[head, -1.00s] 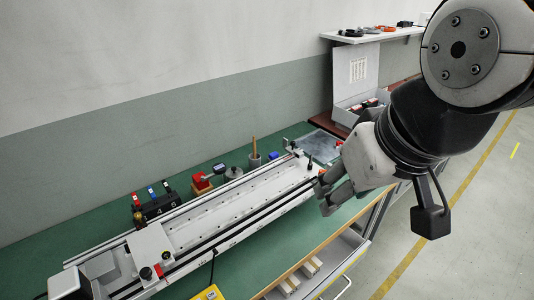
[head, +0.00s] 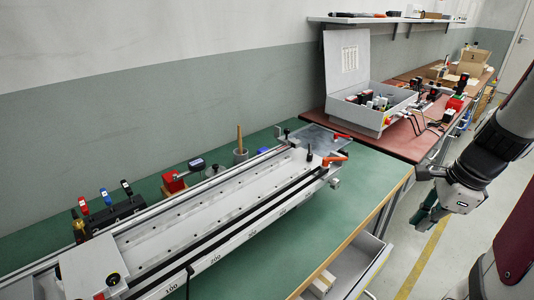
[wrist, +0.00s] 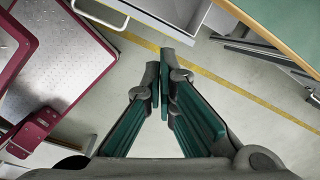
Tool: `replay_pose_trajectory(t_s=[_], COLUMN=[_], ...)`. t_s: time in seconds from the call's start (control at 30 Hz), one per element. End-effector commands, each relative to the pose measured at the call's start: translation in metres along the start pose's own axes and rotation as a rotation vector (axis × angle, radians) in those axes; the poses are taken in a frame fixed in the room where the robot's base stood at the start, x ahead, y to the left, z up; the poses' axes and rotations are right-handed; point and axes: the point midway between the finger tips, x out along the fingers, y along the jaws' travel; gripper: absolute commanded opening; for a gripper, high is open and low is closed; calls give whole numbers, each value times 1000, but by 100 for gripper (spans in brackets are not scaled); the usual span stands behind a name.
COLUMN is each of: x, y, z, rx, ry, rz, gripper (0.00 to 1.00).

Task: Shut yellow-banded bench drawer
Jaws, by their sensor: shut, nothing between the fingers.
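The bench drawer (head: 345,268) stands pulled out under the front edge of the green bench, at the bottom of the head view.
The green bench (head: 290,232) carries a long metal gantry rail (head: 225,205). A red-brown bench (head: 400,142) with a grey case (head: 365,115) stands beyond it. The floor with a yellow line (head: 425,262) is clear beside the drawer.

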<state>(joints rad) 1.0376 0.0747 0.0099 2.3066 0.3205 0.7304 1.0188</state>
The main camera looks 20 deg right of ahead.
Motion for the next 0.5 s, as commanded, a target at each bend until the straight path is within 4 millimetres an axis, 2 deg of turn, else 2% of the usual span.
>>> replay_pose_trajectory(t_s=[0.03, 0.1, 0.2, 0.3, 0.5], x=[25, 44, 60, 68, 85], y=[-2, -1, 1, 2, 3], z=[-21, -43, -64, -74, -76], rx=[118, 253, 387, 454, 471], ry=[-8, -17, -26, -31, -33], rz=[7, 12, 16, 17, 19], gripper=[0, 0, 0, 0, 0])
